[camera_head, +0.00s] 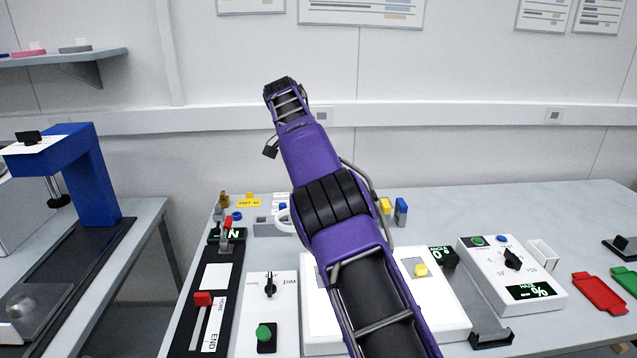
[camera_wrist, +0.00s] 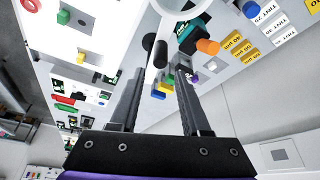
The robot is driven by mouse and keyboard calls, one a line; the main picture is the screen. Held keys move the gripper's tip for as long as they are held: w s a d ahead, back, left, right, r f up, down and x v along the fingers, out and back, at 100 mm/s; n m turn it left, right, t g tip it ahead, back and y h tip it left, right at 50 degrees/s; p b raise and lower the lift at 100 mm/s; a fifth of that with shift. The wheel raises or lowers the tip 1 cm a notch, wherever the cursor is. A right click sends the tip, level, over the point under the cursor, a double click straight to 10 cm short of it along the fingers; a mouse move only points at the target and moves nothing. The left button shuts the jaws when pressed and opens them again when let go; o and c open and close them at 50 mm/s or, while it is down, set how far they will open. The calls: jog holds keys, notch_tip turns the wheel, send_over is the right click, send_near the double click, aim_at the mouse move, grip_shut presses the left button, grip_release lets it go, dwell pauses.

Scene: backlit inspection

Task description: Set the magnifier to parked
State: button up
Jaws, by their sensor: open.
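The magnifier's white ring (camera_wrist: 181,17) is cut off by the top edge of the wrist view, with a short dark handle (camera_wrist: 162,50) pointing down from it. The handle appears just beyond the fingertips; I cannot tell how far. In the head view my arm hides much of the bench, and the gripper is not clearly visible. No parked mark is readable.
A white console with a dark knob (camera_head: 512,258) stands at right, beside a red tray (camera_head: 599,292). A black slider panel with a red knob (camera_head: 203,299) is at left. Blue and yellow blocks (camera_head: 401,211) stand near the back. A blue press (camera_head: 88,180) stands on the left table.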

jog(key=w+d+f, duration=0.1)
jog(key=d, duration=0.2)
jog(key=d+m+t, duration=0.1)
jog(key=d, duration=0.2)
jog(key=w+d+f+m+y, duration=0.1)
jog(key=d, duration=0.2)
jog(key=shift+w+d+f+t+b, duration=0.3)
jog(key=shift+b, duration=0.1)
grip_shut()
jog(key=s+d+f+m+t+y, duration=0.1)
jog(key=s+d+f+t+y, duration=0.1)
jog(key=d, duration=0.1)
jog(key=s+a+t+y+b, duration=0.1)
jog(key=s+a+t+y, duration=0.2)
jog(key=s, duration=0.5)
jog(key=s+a+t+y+b, duration=0.1)
jog(key=s+a+t+y, duration=0.15)
jog(key=s+a, duration=0.5)
jog(key=w+d+b+x, duration=0.1)
jog(key=b+x, duration=0.4)
jog(key=x, duration=0.7)
jog(key=shift+d+n+h, duration=0.4)
jog(key=shift+d+h, duration=0.05)
